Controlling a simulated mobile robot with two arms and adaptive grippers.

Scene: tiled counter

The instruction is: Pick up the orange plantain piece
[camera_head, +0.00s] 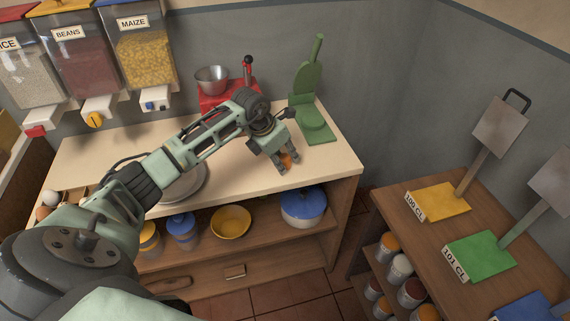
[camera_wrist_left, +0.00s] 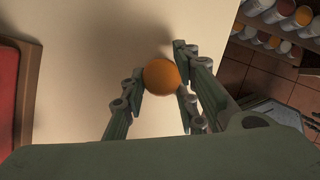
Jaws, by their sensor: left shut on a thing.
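The orange plantain piece (camera_head: 286,159) is a small round orange thing between the fingers of my left gripper (camera_head: 284,163), over the right end of the pale counter. In the left wrist view the plantain piece (camera_wrist_left: 161,76) sits between the two fingertips of my left gripper (camera_wrist_left: 160,85), which is shut on it. I cannot tell whether the piece touches the counter or is held just above it. My right gripper is not in either view.
A green press (camera_head: 314,117) stands on the counter (camera_head: 245,178) behind the gripper. A red scale with a metal bowl (camera_head: 212,79) stands at the back. A plate (camera_head: 184,186) lies to the left, partly behind my arm. The counter's right edge (camera_head: 358,172) is near.

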